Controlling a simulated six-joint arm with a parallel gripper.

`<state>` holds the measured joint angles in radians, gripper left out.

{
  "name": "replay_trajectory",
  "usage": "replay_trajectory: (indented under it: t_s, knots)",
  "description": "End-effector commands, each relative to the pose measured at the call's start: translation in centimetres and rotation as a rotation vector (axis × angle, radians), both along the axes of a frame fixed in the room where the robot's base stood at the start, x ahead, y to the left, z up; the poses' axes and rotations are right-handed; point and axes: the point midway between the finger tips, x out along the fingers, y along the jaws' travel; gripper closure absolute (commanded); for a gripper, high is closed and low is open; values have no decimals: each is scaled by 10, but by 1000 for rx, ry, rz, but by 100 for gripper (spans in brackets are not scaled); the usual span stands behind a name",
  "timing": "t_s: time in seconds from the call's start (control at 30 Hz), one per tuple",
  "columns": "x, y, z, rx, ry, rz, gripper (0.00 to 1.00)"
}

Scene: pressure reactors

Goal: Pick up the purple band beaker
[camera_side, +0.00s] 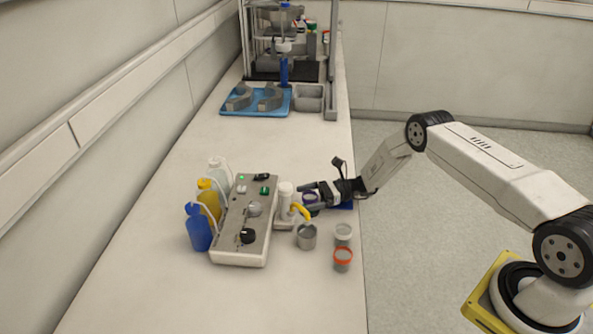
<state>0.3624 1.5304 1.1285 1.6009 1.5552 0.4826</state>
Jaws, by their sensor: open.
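The purple band beaker (311,198) stands on the bench to the right of the control box, with its purple rim showing. My gripper (316,192) reaches in low from the right, with its open fingers at the beaker. The fingers and the beaker overlap in this view, so I cannot tell whether they touch it. Part of the beaker is hidden by the fingers and by a yellow piece in front.
A control box (246,222) stands left, beside blue (197,230), yellow (209,200) and white (219,176) bottles. A metal cup (306,237), white-rimmed beaker (343,233) and orange-rimmed beaker (343,260) stand in front. A blue tray (230,106) lies farther back.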

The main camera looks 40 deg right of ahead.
Motion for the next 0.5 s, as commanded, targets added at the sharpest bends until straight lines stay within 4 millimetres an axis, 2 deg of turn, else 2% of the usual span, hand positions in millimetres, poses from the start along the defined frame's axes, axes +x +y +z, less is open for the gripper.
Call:
replay_trajectory:
  t_s: [0.27, 0.3, 0.37, 0.5]
  knots:
    - [0, 0, 0, 0, 0, 0, 0]
    - [0, 0, 0, 0, 0, 0, 3]
    - [0, 0, 0, 0, 0, 0, 22]
    - [0, 0, 0, 0, 0, 0, 67]
